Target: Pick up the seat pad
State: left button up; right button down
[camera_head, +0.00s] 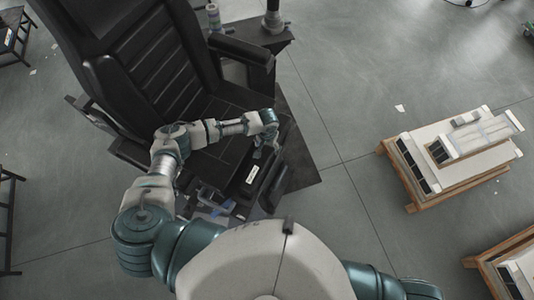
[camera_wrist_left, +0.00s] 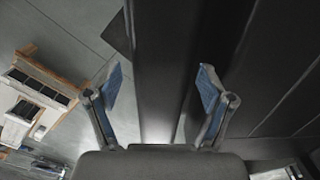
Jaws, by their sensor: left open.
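The black seat pad (camera_head: 222,152) is the seat of a large dark chair, below its ribbed backrest. My left arm reaches across it in the head view. My left gripper (camera_head: 266,147) points down at the right side of the seat. In the left wrist view my left gripper (camera_wrist_left: 157,95) is open, its two blue-padded fingers spread wide. A dark straight-edged part (camera_wrist_left: 158,65) lies between and beyond the fingers; I cannot tell whether it is the pad's edge or whether the fingers touch it. My right gripper is out of view; only the right shoulder shows.
The chair's backrest (camera_head: 150,60) rises at the upper left, and an armrest (camera_head: 242,50) stands behind my left gripper. A wooden-framed stand with pale panels (camera_head: 450,150) is on the right, with another at the lower right. Grey floor (camera_head: 345,100) between is mostly clear.

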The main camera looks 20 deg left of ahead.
pick_arm(q)
jog(key=f, duration=0.4)
jog(key=shift+s+a+f, duration=0.15)
jog(key=shift+a+f, duration=0.05)
jog(key=shift+f, duration=0.05)
jog(key=shift+r, duration=0.1)
jog(key=c, duration=1)
jog(key=shift+c, duration=0.2)
notch_tip(320, 180, up, 10)
jog(key=shift+r+p, duration=0.2)
jog(key=shift+p, duration=0.15)
